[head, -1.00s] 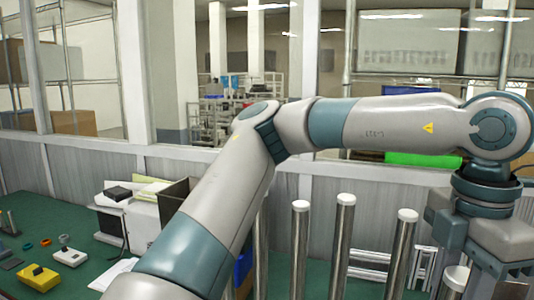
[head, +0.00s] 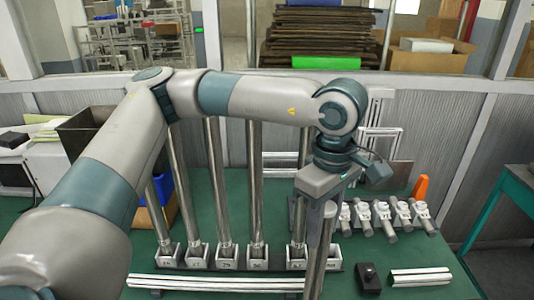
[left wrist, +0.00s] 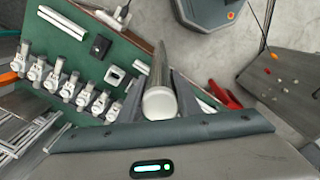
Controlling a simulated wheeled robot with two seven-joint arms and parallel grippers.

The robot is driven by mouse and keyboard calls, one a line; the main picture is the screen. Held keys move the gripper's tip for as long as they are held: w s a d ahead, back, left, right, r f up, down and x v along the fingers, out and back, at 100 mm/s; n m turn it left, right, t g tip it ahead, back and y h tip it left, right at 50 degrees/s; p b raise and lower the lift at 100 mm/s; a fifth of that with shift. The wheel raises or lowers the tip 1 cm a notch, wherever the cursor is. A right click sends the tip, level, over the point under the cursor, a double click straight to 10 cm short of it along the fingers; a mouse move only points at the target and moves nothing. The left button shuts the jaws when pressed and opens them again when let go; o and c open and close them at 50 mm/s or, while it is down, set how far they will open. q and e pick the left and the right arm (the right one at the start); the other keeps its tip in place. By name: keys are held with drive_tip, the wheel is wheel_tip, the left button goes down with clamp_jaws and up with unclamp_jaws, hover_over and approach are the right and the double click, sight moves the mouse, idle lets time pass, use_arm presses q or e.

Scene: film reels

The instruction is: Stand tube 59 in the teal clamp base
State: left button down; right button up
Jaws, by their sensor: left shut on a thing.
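My left gripper (head: 324,200) points down and is shut on a grey metal tube (head: 317,255), near its top. The tube is close to upright, in front of the row of standing tubes, and its lower end runs out of the head view. In the left wrist view its white cap (left wrist: 160,103) shows between the fingers. I cannot read a number on it. I cannot make out a teal clamp base for certain; a pale square piece with an opening (left wrist: 115,76) lies on the green table in the left wrist view. My right gripper is not in view.
Several metal tubes (head: 219,185) stand in labelled white blocks (head: 227,258) behind the held tube. Several white clamps (head: 382,214) lie to the right. A black box (head: 368,280) and metal bars (head: 420,277) lie near the front of the green table (head: 410,252).

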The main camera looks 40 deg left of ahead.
sight(312, 291)
use_arm(q)
drive_tip(key=s+a+f+m, duration=0.1)
drive_tip(key=f+m, duration=0.6)
drive_tip(key=s+a+f+m, duration=0.1)
drive_tip(key=a+f+m, duration=0.1)
drive_tip(key=f+m, duration=0.5)
drive_tip(key=shift+a+m, duration=0.25)
drive_tip(key=shift+m, duration=0.45)
drive_tip(key=shift+s+a, duration=0.1)
